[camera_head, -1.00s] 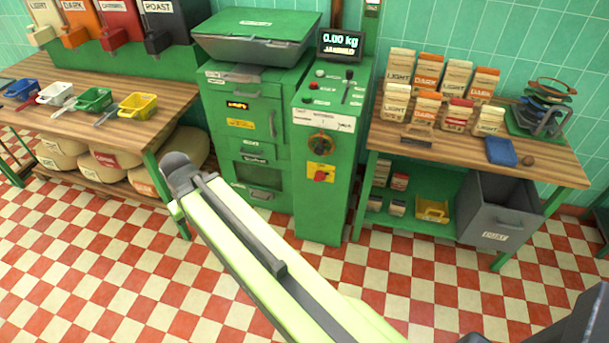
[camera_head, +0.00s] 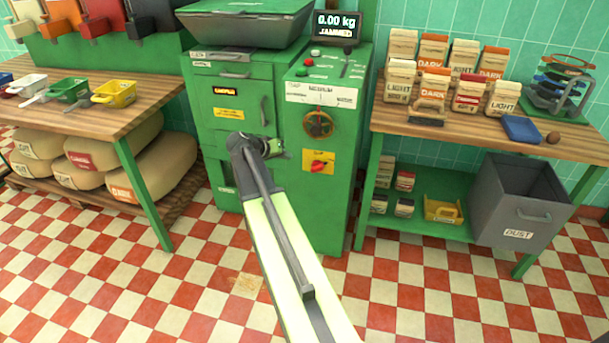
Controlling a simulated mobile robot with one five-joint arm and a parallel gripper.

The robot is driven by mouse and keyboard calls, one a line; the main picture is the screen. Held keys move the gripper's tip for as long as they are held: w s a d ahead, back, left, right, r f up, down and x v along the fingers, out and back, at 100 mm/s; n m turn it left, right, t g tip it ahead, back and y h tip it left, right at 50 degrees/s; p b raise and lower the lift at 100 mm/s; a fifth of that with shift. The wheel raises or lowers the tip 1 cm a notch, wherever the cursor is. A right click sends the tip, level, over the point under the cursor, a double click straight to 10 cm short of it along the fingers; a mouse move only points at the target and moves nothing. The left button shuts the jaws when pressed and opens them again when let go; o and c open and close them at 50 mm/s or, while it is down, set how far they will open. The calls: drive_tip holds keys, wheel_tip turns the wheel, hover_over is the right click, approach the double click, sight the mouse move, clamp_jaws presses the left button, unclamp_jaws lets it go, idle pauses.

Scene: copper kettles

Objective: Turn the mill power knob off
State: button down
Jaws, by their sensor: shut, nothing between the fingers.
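The green mill (camera_head: 330,220) stands in the middle of the head view. Its red power knob (camera_head: 319,167) sits on a yellow plate on the front of the right-hand panel, below a round brass dial (camera_head: 318,124). The knob's marking is too small to read. My arm reaches up from the bottom of the view. My gripper (camera_head: 276,148) is shut and empty in front of the mill, to the left of the knob and apart from it in the picture. The arm's end partly hides it.
A display (camera_head: 337,24) on the mill reads 0.00 kg and JAMMED. A wooden table (camera_head: 400,120) with coffee bags and a grey dust bin (camera_head: 515,200) stand right. A wooden counter (camera_head: 60,122) with scoops, above sacks, stands left.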

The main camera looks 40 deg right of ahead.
sight(317, 168)
drive_tip(key=b+x, duration=0.3)
drive_tip(key=x, duration=0.1)
drive_tip(key=s+f+b+x, duration=0.1)
drive_tip(key=b+x, duration=0.2)
drive_tip(key=x, duration=0.1)
drive_tip(key=s+a+b+x, duration=0.1)
drive_tip(key=b+x, duration=0.2)
drive_tip(key=x, duration=0.1)
drive_tip(key=shift+d+f+b, duration=0.2)
drive_tip(key=shift+f+b, duration=0.1)
drive_tip(key=shift+f, duration=0.35)
